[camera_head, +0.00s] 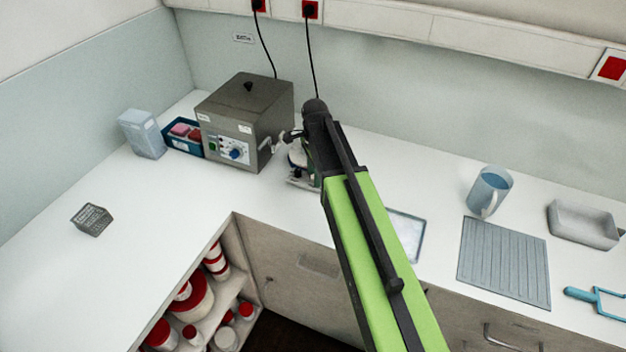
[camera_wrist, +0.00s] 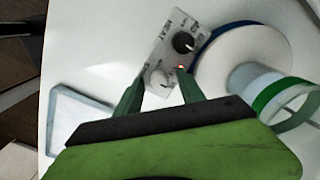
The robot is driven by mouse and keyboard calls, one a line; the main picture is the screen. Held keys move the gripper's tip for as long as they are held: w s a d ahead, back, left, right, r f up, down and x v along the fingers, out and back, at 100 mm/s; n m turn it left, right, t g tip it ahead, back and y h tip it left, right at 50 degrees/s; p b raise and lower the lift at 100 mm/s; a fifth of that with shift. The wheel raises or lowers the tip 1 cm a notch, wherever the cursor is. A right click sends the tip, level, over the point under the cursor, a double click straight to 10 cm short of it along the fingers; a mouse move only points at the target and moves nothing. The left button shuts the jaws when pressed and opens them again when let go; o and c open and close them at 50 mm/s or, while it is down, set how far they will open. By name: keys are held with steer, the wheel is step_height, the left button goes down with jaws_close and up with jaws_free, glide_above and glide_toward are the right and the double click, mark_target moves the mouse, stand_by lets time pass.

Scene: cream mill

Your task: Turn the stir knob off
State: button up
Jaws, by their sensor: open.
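The stirrer's control panel (camera_wrist: 152,58) shows in the wrist view, with a white knob (camera_wrist: 160,79) low on it and a black knob (camera_wrist: 184,43) above, beside the word HEAT. A stir label is not readable; part of the panel is covered. My gripper (camera_wrist: 158,88) is open, its two green fingers on either side of the white knob. I cannot tell whether they touch it. In the head view the stirrer (camera_head: 300,180) stands on the counter, mostly hidden behind my arm, and my fingertips are hidden there.
A grey metal bath (camera_head: 245,115) with a blue knob stands left of the stirrer. A round white plate (camera_wrist: 240,58) and a green-banded clear vessel (camera_wrist: 285,98) are close to my right finger. A shallow tray (camera_head: 407,236) lies to the right. The left counter is mostly clear.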

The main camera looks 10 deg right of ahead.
steer(key=shift+r, duration=0.1)
jaws_close()
steer(key=shift+a, duration=0.15)
